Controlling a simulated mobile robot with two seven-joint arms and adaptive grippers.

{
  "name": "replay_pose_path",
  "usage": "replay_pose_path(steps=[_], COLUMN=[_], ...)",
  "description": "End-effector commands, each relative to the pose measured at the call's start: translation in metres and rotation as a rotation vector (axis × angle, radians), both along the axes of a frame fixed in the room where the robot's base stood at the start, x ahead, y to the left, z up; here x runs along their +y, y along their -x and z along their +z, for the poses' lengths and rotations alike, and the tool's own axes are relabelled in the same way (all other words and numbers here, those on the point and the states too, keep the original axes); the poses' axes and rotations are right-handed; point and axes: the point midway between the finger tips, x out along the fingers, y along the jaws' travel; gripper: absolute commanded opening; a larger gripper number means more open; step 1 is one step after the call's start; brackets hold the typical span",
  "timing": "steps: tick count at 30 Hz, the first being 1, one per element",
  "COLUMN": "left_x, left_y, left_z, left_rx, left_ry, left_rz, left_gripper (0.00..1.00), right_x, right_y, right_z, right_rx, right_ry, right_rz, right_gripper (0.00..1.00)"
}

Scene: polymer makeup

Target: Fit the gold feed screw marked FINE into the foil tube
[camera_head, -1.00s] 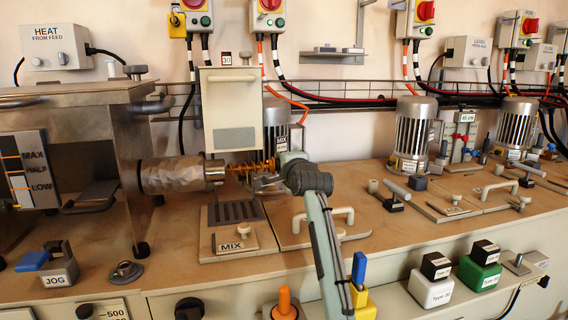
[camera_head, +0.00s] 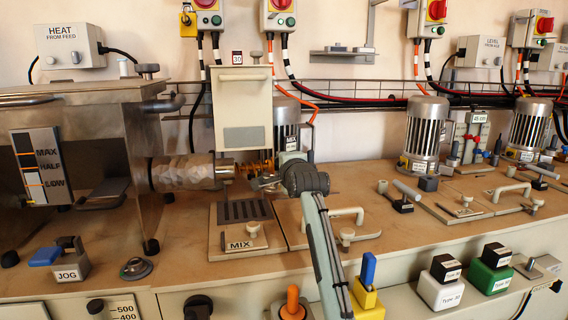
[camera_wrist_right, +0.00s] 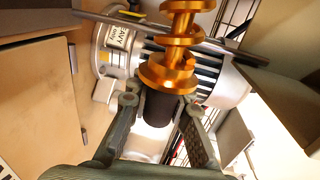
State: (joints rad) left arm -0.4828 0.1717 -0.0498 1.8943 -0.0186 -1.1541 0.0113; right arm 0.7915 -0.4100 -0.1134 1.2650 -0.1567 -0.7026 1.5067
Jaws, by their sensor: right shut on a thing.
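The gold feed screw (camera_head: 262,167) lies level in my right gripper (camera_head: 266,181), its left end at the mouth of the foil tube (camera_head: 182,172). I cannot tell how far its tip is inside. The tube is crinkled silver with a smooth metal collar (camera_head: 225,170), and juts right from the steel machine. In the right wrist view, the fingers of my right gripper (camera_wrist_right: 158,112) are shut on the dark end (camera_wrist_right: 158,104) of the screw (camera_wrist_right: 173,60), whose gold flights point away. No FINE mark is readable. My left gripper is out of view.
A motor (camera_head: 425,135) and a pale handle (camera_head: 347,213) are to the right. The front bench has a JOG block (camera_head: 70,265).

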Motion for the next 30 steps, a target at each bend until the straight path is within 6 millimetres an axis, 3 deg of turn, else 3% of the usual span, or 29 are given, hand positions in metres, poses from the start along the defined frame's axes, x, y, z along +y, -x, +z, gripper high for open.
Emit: replay_pose_path(steps=[30], left_x=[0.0], left_y=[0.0], left_z=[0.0], left_rx=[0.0], left_ry=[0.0], left_rz=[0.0], left_gripper=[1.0], right_x=[0.024], right_y=[0.008], right_z=[0.001], right_rx=[-0.002], right_ry=[-0.001], right_rz=[0.0], right_gripper=[0.0])
